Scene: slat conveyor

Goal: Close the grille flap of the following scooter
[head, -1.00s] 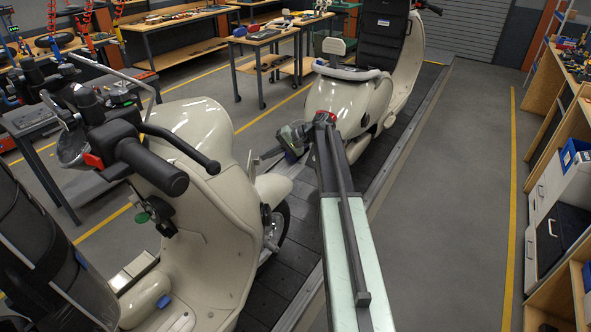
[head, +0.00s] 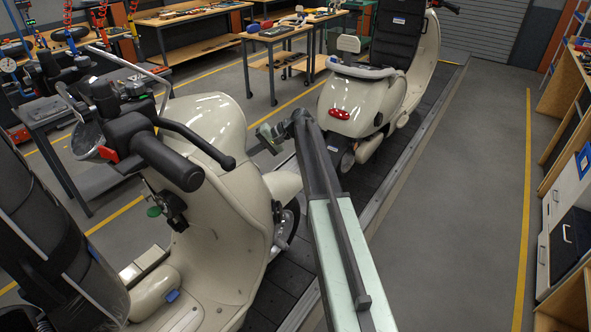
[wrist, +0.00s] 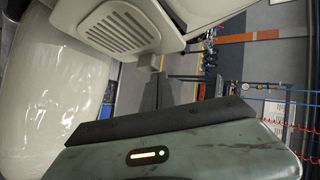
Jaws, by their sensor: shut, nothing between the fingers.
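The following scooter (head: 213,190) is the nearer cream one at left, with handlebars and leg shield towards me. Its front face is turned away in the head view, so the grille flap is hidden there. In the wrist view a cream panel with dark grille slots (wrist: 122,26) shows at the top, tilted, with a small tab below it. I cannot tell how far the flap stands open.
The leading scooter (head: 365,105), with a red tail light, stands ahead on the dark slat conveyor (head: 372,185). The gap between the scooters holds my gripper. Workbenches (head: 195,30) stand behind. Clear floor (head: 455,200) lies right, before shelving with drawers (head: 565,225).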

